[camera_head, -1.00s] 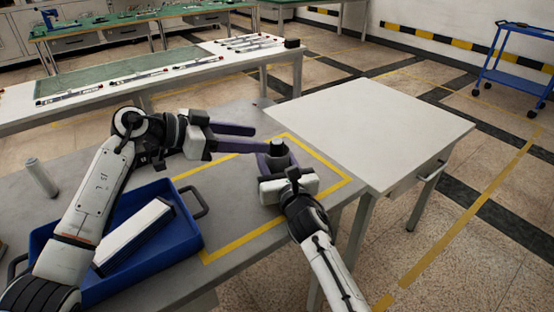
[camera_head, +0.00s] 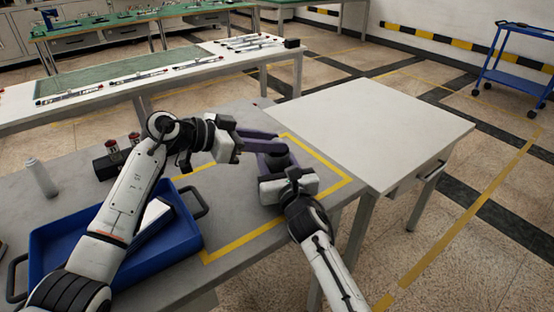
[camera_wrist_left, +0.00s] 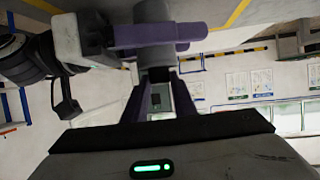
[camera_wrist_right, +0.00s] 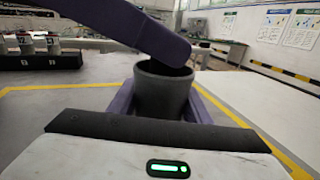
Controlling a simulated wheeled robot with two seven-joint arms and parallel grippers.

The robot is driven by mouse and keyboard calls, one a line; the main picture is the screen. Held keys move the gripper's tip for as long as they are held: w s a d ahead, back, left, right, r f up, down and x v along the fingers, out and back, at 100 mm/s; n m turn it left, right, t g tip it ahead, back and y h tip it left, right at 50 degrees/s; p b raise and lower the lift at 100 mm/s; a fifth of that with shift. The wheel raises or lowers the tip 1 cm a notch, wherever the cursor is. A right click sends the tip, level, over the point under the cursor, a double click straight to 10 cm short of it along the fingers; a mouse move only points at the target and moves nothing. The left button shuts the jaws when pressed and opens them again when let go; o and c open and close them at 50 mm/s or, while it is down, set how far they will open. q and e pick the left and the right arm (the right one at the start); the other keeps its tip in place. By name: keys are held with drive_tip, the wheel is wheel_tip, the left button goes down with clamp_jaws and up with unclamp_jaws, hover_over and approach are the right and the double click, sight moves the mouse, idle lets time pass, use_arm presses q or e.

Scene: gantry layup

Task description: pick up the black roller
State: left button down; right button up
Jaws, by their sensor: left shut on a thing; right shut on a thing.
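The black roller shows best in the right wrist view as a dark upright cylinder (camera_wrist_right: 163,90) with an open-looking top. My right gripper (camera_head: 275,160) is shut on it from the near side, above the grey table. My left gripper (camera_head: 277,141) comes in from the left with its purple fingers at the roller's upper part and is shut on it. In the left wrist view the roller (camera_wrist_left: 158,74) lies between my left fingers, with the right gripper's purple fingers (camera_wrist_left: 157,34) across it beyond. In the head view the roller is mostly hidden by the fingers.
A blue tray (camera_head: 203,232) with a white box (camera_head: 155,215) stands at the left, under my left arm. A black block (camera_head: 106,168) with red-topped cylinders and a grey cylinder (camera_head: 42,178) are behind it. A bare white table (camera_head: 370,130) is at the right.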

use_arm(q)
drive_tip(key=shift+r, duration=0.1)
wheel_tip(320, 180, up, 18)
idle(0.5)
use_arm(e)
drive_tip(key=o, duration=1.1)
